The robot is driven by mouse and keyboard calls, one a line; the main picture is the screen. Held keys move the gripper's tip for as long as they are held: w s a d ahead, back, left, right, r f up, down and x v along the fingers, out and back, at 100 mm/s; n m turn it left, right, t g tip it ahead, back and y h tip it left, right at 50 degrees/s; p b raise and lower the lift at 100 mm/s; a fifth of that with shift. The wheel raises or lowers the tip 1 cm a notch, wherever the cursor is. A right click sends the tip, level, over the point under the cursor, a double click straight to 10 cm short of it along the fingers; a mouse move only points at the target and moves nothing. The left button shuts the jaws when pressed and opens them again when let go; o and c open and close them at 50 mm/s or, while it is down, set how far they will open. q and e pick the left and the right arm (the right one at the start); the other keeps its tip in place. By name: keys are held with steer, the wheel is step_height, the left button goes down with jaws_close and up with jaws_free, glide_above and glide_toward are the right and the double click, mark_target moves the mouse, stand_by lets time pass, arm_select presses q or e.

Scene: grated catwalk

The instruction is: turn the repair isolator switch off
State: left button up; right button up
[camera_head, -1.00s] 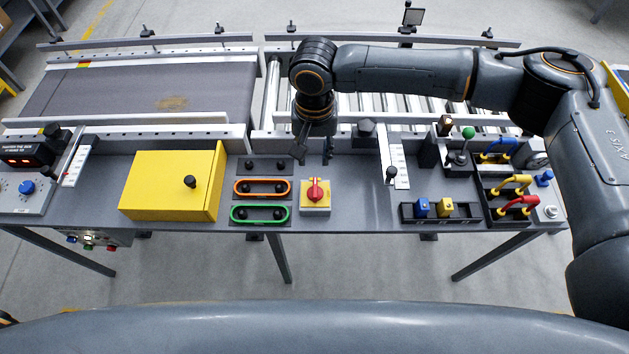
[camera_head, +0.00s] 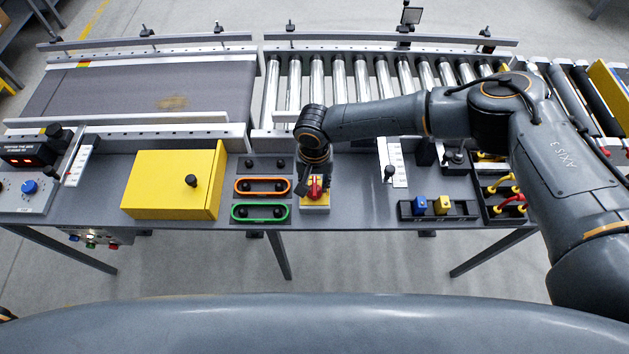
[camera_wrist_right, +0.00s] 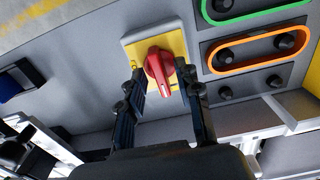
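The repair isolator switch is a red rotary handle (camera_head: 315,189) on a yellow plate (camera_head: 314,204) atop a grey box, in the middle of the bench. My right gripper (camera_head: 315,184) is right at the switch, pointing down at it. In the right wrist view the red handle (camera_wrist_right: 159,70) shows between the fingertips of my right gripper (camera_wrist_right: 163,82), which are spread apart on either side. A gap shows at least on its left; contact is unclear on the right. My left gripper is not in view.
A yellow box (camera_head: 170,184) with a black knob stands left. Orange (camera_head: 262,186) and green (camera_head: 260,212) ringed slots lie just left of the switch. A tray with blue and yellow blocks (camera_head: 438,208) is right. Conveyor rollers (camera_head: 340,85) run behind.

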jaws_close()
